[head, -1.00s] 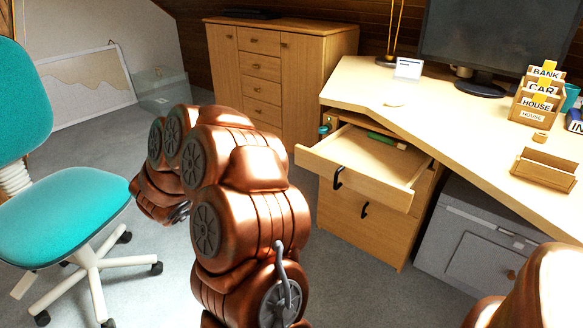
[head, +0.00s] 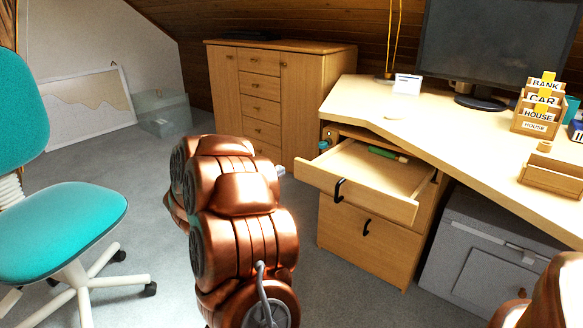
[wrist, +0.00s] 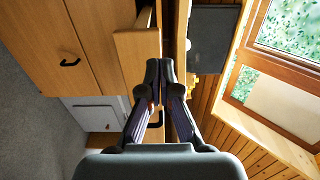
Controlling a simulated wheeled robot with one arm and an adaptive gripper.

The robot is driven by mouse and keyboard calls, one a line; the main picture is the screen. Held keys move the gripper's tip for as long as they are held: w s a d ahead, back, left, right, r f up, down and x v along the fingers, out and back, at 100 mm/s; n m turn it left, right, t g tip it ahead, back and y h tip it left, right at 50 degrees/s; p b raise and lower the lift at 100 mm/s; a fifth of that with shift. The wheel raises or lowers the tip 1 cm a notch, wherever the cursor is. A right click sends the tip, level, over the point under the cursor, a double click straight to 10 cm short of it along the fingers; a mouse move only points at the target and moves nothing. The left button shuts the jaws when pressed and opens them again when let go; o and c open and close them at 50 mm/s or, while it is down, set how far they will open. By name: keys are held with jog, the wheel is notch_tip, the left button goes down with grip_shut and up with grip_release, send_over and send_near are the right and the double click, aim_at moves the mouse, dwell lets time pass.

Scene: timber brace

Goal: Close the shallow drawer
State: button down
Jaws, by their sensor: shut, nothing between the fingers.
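The shallow drawer (head: 378,200) stands pulled out from the top of the wooden desk pedestal in the head view. Its dark handle (head: 339,190) is on the front panel, and a green item (head: 388,153) lies inside. In the wrist view, which is turned sideways, the drawer (wrist: 137,50) shows behind my fingers. My gripper (wrist: 160,66) is shut and empty, in front of the drawer. I cannot tell whether the fingertips touch it. In the head view my copper arm hides most of the gripper.
A deeper drawer (head: 365,245) below is closed, with its own handle (head: 367,227). The desk top (head: 440,130) overhangs the pedestal. A grey cabinet (head: 480,250) stands under the desk at right. A teal chair (head: 65,220) is at left. Carpet (head: 155,210) is clear between chair and arm.

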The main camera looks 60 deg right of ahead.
aim_at(297, 160)
jog(key=shift+b+x, duration=1.05)
jog(key=shift+x, duration=2.45)
